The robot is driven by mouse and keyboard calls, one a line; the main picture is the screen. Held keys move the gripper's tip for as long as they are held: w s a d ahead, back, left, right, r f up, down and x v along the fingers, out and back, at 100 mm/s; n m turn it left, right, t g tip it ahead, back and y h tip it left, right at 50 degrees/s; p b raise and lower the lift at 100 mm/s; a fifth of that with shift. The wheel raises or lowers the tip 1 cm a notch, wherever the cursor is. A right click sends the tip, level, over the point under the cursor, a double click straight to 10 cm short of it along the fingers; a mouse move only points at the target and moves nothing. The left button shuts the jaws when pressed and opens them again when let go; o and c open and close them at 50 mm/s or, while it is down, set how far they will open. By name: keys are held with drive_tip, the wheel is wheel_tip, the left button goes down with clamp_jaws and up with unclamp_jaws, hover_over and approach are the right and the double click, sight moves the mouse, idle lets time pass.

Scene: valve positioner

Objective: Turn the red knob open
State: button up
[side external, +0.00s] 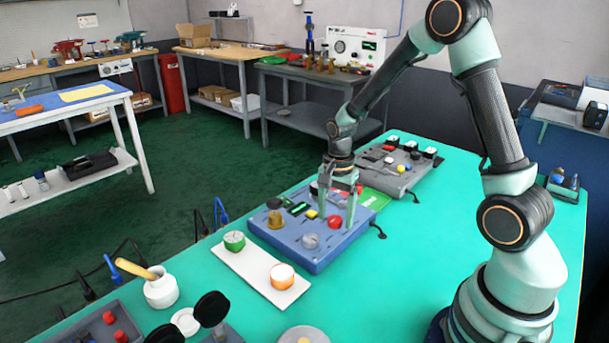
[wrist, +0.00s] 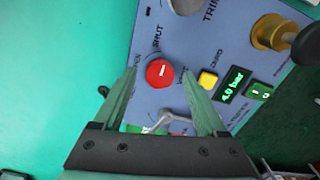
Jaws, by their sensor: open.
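The red knob (side external: 334,222) sits on the sloped face of the blue panel (side external: 325,253), near its right side. In the wrist view the red knob (wrist: 160,74) has a short white mark, and a label reading SHUT is printed beside it. My gripper (side external: 337,214) points down over the panel with its jaws apart. In the wrist view my gripper (wrist: 159,71) has its fingertips on either side of the knob, with visible gaps. I cannot tell whether the tips are level with the knob or above it.
A yellow button (wrist: 208,80), a lit display (wrist: 232,85) reading 4.0 bar, a green switch (wrist: 260,91) and a brass knob (wrist: 268,32) are close by. A grey knob (side external: 311,241) is on the panel's front. A white tray (side external: 258,272) lies in front.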

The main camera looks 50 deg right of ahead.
drive_tip(key=shift+f, duration=0.15)
clamp_jaws()
drive_tip(key=shift+n, duration=0.4)
drive_tip(key=n, duration=0.3)
drive_tip(key=shift+n, duration=0.4)
drive_tip(key=n, duration=0.4)
drive_tip(key=shift+n, duration=0.3)
drive_tip(key=n, duration=0.8)
drive_tip(key=shift+n, duration=0.3)
